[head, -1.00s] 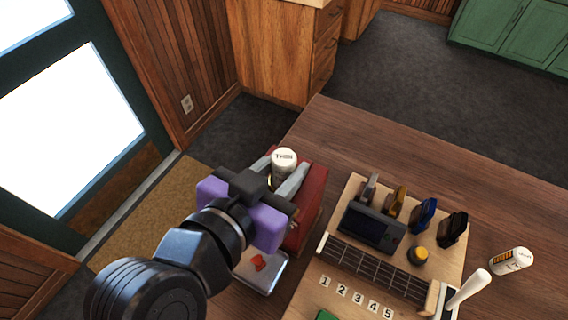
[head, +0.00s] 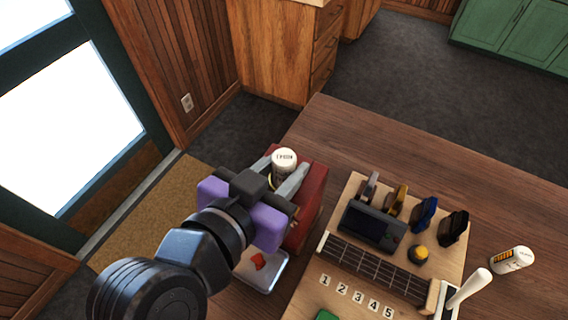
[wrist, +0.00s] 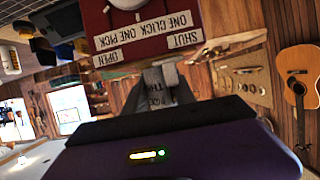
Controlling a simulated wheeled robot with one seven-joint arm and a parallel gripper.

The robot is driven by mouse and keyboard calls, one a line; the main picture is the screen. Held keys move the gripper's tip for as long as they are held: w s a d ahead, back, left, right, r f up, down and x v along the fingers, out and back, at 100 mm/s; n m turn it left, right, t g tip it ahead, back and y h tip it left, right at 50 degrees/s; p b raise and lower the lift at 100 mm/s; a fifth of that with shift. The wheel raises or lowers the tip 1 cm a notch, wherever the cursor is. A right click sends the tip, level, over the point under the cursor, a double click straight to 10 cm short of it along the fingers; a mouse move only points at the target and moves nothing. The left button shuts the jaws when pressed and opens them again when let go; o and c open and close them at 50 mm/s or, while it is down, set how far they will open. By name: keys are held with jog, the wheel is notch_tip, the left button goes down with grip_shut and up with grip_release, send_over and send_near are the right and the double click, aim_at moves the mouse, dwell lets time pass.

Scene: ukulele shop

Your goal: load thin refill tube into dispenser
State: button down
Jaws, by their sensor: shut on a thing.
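My gripper hides much of the dispenser, so I cannot tell in the head view how far the tube is inside. In the wrist view the fingers (wrist: 165,85) close around the shadowed tube (wrist: 154,88), whose lettering is partly legible. The dispenser's red face (wrist: 150,18) is beyond it, with labels reading OPEN, SHUT and ONE CLICK ONE PICK. A pale round part (wrist: 127,3) shows at the frame's top edge.
A clear tray (head: 262,275) with red bits sits before the dispenser. To the right, a wooden board (head: 340,187) carries a dark-screened device (head: 372,227), several clips and a fretboard (head: 375,270). The table's back (head: 400,140) is clear.

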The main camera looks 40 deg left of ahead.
jog(key=shift+r+p, duration=0.85)
jog(key=shift+p, duration=0.25)
dwell(3.1)
jog(key=shift+f+b, duration=0.6)
jog(key=shift+f, duration=0.25)
dwell(0.4)
jog(key=c, duration=1.3)
grip_release()
jog(key=p+v, duration=0.5)
jog(key=v, duration=0.6)
